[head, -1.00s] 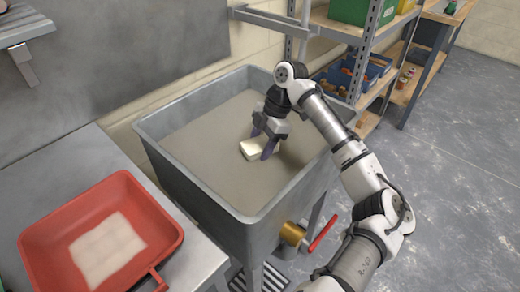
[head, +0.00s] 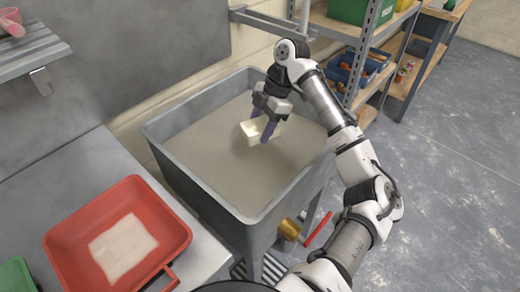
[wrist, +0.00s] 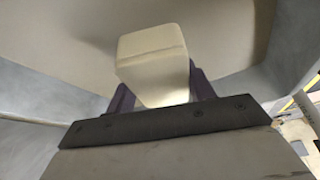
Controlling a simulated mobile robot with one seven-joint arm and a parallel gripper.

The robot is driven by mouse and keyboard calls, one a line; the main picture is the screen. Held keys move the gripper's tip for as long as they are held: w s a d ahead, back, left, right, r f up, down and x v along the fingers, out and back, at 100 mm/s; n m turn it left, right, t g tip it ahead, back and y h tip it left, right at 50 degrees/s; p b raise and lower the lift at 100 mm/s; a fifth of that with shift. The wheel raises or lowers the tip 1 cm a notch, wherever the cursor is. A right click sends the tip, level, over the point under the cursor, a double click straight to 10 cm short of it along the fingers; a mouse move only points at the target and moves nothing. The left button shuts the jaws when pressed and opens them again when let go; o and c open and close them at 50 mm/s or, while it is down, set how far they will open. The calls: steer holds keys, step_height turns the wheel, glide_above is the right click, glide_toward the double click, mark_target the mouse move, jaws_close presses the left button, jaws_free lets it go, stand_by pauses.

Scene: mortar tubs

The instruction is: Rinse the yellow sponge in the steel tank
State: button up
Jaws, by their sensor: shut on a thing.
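The sponge is a pale cream-yellow block (head: 250,133), also large in the wrist view (wrist: 152,60). My gripper (head: 261,125) is shut on it, with a purple finger on each side; the gripper also shows in the wrist view (wrist: 160,88). The sponge is tilted and inside the outline of the grey steel tank (head: 212,205), towards its back. Below it is a flat, murky grey-beige surface (head: 225,165). The sponge appears to be just above this surface; I cannot tell whether its lower edge touches.
A red tub (head: 58,240) with a pale patch inside stands on the grey bench (head: 85,170) at left. Part of a green tub (head: 15,275) shows at lower left. A red-handled valve (head: 318,232) sticks out below the tank. Shelving (head: 362,60) stands behind right; floor at right is clear.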

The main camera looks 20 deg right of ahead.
mark_target(255, 126)
steer(key=shift+r+p, duration=1.6)
steer(key=shift+r, duration=0.65)
steer(key=shift+r+p, duration=1.2)
steer(key=shift+p, duration=0.05)
step_height(255, 126, up, 4)
steer(key=p, duration=0.4)
steer(key=shift+p, duration=0.3)
steer(key=shift+s+f, duration=0.1)
